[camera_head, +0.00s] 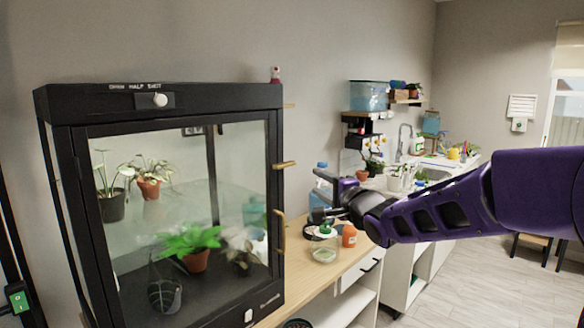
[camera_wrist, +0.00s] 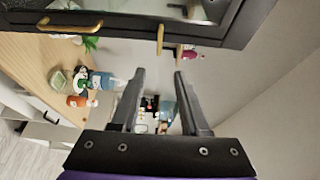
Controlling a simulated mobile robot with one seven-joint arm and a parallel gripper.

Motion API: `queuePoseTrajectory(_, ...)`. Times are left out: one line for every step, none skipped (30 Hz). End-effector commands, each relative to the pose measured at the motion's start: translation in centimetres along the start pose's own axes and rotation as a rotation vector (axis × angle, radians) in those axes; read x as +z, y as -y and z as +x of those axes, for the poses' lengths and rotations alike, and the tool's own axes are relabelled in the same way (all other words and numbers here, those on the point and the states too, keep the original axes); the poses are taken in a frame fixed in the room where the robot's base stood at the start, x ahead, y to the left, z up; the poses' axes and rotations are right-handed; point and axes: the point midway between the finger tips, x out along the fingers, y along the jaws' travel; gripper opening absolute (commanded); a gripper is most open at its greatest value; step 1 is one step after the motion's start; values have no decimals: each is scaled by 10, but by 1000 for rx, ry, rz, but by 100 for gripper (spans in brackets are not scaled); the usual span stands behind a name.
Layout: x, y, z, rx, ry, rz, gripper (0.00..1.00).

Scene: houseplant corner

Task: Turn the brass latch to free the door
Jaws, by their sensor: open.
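The black-framed glass cabinet door (camera_head: 180,205) is closed, with plants behind the glass. The brass latch (camera_head: 286,165) sticks out sideways near the upper right of the frame; in the wrist view the latch (camera_wrist: 160,38) lies just beyond my fingertips, roughly in line with the gap. A curved brass handle (camera_head: 280,230) sits lower on the door and also shows in the wrist view (camera_wrist: 70,25). My gripper (camera_head: 322,196) is open and empty, right of the latch and apart from it. In the wrist view, my gripper (camera_wrist: 159,72) shows both fingers spread with nothing between them.
Open floor (camera_head: 480,280) lies to the right.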

Motion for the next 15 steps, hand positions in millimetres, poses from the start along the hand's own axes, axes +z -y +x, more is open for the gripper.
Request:
queuePoseTrajectory(0,-1,0,0,3,3,45)
queuePoseTrajectory(1,-1,1,0,6,3,45)
queuePoseTrajectory(2,-2,4,-1,8,4,45)
queuePoseTrajectory(2,-2,6,-1,9,4,45)
queuePoseTrajectory(2,-2,10,-2,10,5,45)
queuePoseTrajectory(3,-2,15,-2,10,5,45)
queuePoseTrajectory(3,-2,20,-2,10,5,45)
queuePoseTrajectory(3,-3,25,-2,11,6,45)
queuePoseTrajectory(4,-3,32,-1,11,7,45)
queuePoseTrajectory(3,-2,38,-2,10,6,45)
queuePoseTrajectory(4,-2,44,-3,11,5,45)
queuePoseTrajectory(4,-2,52,-2,10,7,45)
queuePoseTrajectory(4,-2,57,-2,10,6,45)
queuePoseTrajectory(4,-3,63,-1,10,6,45)
queuePoseTrajectory(4,-1,71,-2,10,6,45)
